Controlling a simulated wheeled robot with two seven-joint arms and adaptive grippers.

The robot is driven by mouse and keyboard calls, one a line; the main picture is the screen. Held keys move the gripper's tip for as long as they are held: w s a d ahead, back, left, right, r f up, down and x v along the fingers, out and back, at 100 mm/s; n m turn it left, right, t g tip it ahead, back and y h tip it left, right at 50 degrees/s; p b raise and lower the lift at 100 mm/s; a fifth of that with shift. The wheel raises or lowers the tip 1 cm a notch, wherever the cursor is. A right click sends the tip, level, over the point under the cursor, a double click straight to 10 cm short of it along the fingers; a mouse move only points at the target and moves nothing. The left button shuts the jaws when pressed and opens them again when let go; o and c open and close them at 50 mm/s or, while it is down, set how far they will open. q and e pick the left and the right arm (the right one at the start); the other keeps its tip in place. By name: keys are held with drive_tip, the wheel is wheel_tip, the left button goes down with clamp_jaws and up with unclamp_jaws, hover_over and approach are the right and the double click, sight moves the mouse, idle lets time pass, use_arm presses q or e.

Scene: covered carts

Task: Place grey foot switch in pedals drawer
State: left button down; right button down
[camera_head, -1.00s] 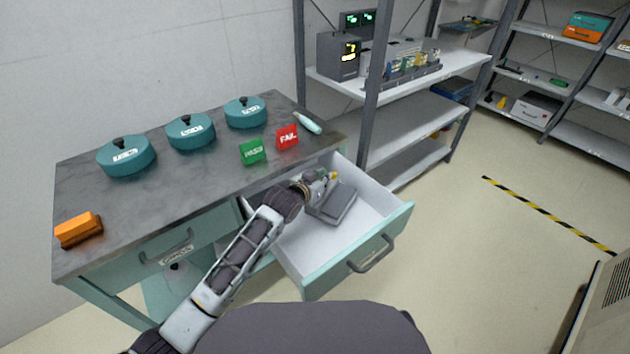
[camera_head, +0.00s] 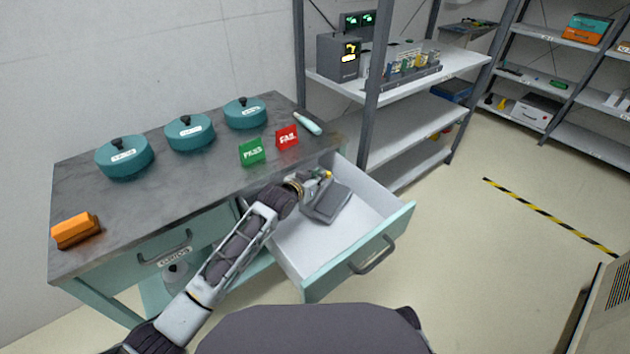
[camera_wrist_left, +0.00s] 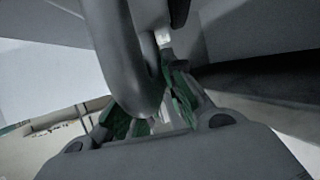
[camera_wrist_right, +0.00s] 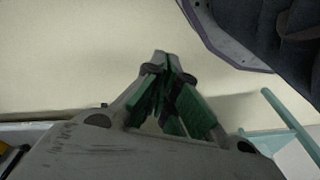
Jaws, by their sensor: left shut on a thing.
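The grey foot switch (camera_head: 331,204) is inside the open pedals drawer (camera_head: 362,260), in its back left part. I cannot tell whether it rests on the drawer floor. My left gripper (camera_head: 322,180) reaches over the drawer's left side and is shut on the foot switch near its far end. In the left wrist view, a rounded grey part of the foot switch (camera_wrist_left: 128,50) fills the space between the green-padded fingers (camera_wrist_left: 152,115) and hides most of the grip. My right gripper (camera_wrist_right: 163,62) shows only in its own wrist view, with fingertips together and nothing held.
The workbench (camera_head: 130,225) carries teal lidded pots (camera_head: 190,133), an orange block (camera_head: 76,231), a green PASS sign (camera_head: 252,152) and a red FAIL sign (camera_head: 287,137). A shelf rack (camera_head: 410,122) stands close behind the drawer.

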use_arm(q)
drive_tip(key=shift+w+a+f, duration=0.3)
drive_tip(key=shift+w+f, duration=0.05)
drive_tip(key=shift+w, duration=0.05)
drive_tip(key=shift+f, duration=0.15)
use_arm(e)
drive_tip(key=shift+a+r, duration=0.15)
drive_tip(key=shift+r, duration=0.5)
use_arm(q)
drive_tip(key=c, duration=1.5)
unclamp_jaws()
drive_tip(key=shift+f, duration=0.2)
drive_tip(key=shift+s+r, duration=0.1)
drive_tip(key=shift+r, duration=0.05)
